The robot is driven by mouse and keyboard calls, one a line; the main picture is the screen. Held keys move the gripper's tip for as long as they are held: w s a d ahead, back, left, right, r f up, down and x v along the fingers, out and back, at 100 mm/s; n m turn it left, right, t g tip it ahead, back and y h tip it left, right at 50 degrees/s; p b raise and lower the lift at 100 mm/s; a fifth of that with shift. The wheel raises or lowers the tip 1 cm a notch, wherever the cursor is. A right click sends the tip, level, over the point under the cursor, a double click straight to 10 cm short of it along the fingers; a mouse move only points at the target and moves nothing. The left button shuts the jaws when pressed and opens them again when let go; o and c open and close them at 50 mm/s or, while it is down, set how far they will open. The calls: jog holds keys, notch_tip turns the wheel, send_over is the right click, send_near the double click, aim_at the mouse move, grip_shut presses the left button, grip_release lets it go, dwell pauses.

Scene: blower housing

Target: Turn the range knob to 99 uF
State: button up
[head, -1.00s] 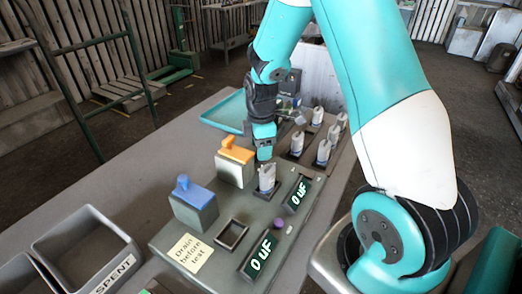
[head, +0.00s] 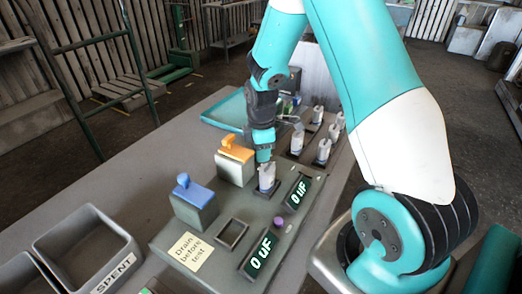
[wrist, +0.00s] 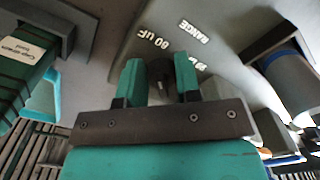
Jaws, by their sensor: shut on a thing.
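My gripper (wrist: 160,82) is shut on a small dark range knob (wrist: 158,68), with one teal finger on each side of it. On the grey panel by the knob, the wrist view shows the printed words RANGE (wrist: 195,33) and 60 UF (wrist: 158,37). Another mark beside the right finger is partly hidden, so I cannot read it fully. In the head view my gripper (head: 263,152) reaches down behind a white capacitor (head: 266,178), and the knob is hidden.
An orange-topped box (head: 235,163) stands just left of my gripper, and a blue-topped box (head: 194,204) stands nearer. Several white capacitors (head: 323,151) stand behind to the right. A purple button (head: 279,221) sits between the displays. A SPENT bin (head: 88,250) is at front left.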

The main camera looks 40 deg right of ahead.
jog(key=m, duration=0.4)
jog(key=shift+s+a+m, duration=0.15)
jog(key=shift+m, duration=0.25)
jog(key=m, duration=0.5)
jog(key=shift+a+p, duration=0.25)
jog(key=shift+p, duration=0.1)
jog(key=shift+m, duration=0.3)
jog(key=o, duration=0.9)
jog(key=shift+s, duration=0.1)
notch_tip(320, 180, up, 18)
jog(key=shift+f+b, duration=0.25)
jog(key=shift+b, duration=0.35)
